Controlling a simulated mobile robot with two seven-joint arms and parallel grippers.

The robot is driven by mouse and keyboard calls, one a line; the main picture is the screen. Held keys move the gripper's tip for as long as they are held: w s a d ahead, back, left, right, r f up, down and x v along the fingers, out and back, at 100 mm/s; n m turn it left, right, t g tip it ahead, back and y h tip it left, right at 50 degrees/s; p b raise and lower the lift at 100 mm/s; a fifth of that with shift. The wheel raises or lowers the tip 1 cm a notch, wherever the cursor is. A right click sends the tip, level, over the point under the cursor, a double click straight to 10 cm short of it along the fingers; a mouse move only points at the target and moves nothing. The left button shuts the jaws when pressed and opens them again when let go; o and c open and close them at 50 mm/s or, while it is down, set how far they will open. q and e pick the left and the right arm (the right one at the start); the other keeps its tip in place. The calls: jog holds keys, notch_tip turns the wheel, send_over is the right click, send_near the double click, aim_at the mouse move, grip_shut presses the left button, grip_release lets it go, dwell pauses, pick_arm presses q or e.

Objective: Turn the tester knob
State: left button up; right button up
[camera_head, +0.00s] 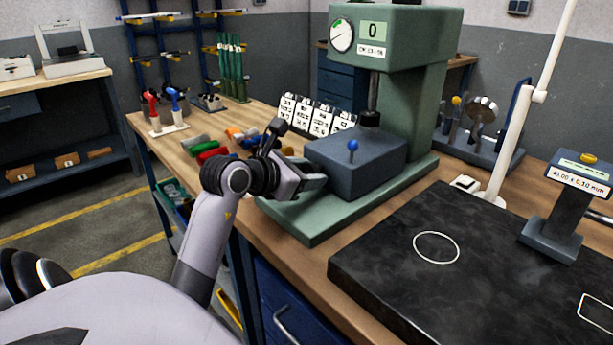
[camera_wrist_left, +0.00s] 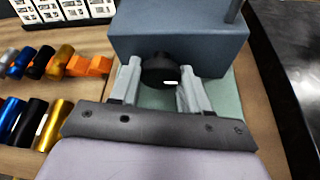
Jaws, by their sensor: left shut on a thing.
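The green tester (camera_head: 410,110) stands on the wooden bench, with a round dial and a display reading 0. Its blue-grey block (camera_head: 355,165) sits on the green base and carries a small blue ball-topped lever. My left gripper (camera_head: 312,182) is at the block's left side. In the left wrist view the black tester knob (camera_wrist_left: 160,69), with a white mark on it, sits on the block's face. The fingers of my left gripper (camera_wrist_left: 161,84) are on either side of the knob, shut on it. In the head view the knob is hidden by the gripper. My right gripper is not in view.
Several coloured cylinders (camera_wrist_left: 40,62) lie on the bench left of the gripper. Label cards (camera_head: 318,118) stand behind the block.

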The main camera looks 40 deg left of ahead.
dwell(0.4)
pick_arm(q)
jog(key=o, duration=1)
jog(key=shift+b+v, duration=0.45)
jog(key=shift+v, duration=3.1)
jog(key=shift+d, duration=0.1)
